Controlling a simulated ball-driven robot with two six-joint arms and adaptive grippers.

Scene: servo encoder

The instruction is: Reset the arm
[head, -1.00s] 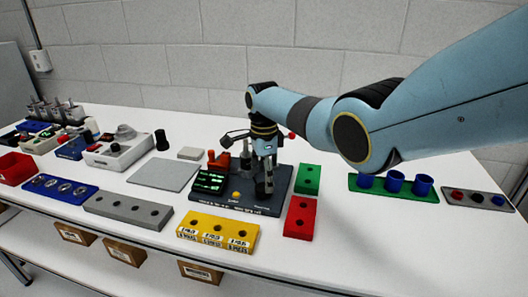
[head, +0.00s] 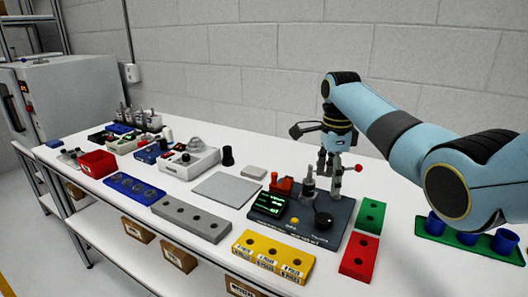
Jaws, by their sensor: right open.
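My right arm comes in from the right, and its gripper (head: 329,172) points down over the back of a dark test station (head: 338,232). The gripper is open, and I see nothing between its fingers. The station carries a green-lit display (head: 268,205), an orange-red clamp (head: 281,184), a small grey upright part (head: 308,186), a black round knob (head: 323,219) and a yellow button (head: 294,221). A lever with a red ball (head: 358,168) shows just right of the gripper; I cannot tell what it is fixed to. My left gripper is not in view.
Yellow (head: 274,270), red (head: 359,257), green (head: 371,215) and grey (head: 192,219) blocks with holes surround the station. A blue holder (head: 133,188), red bin (head: 97,163) and white device (head: 190,160) stand left. A flat grey plate (head: 227,189) lies clear. Blue cups (head: 505,241) stand right.

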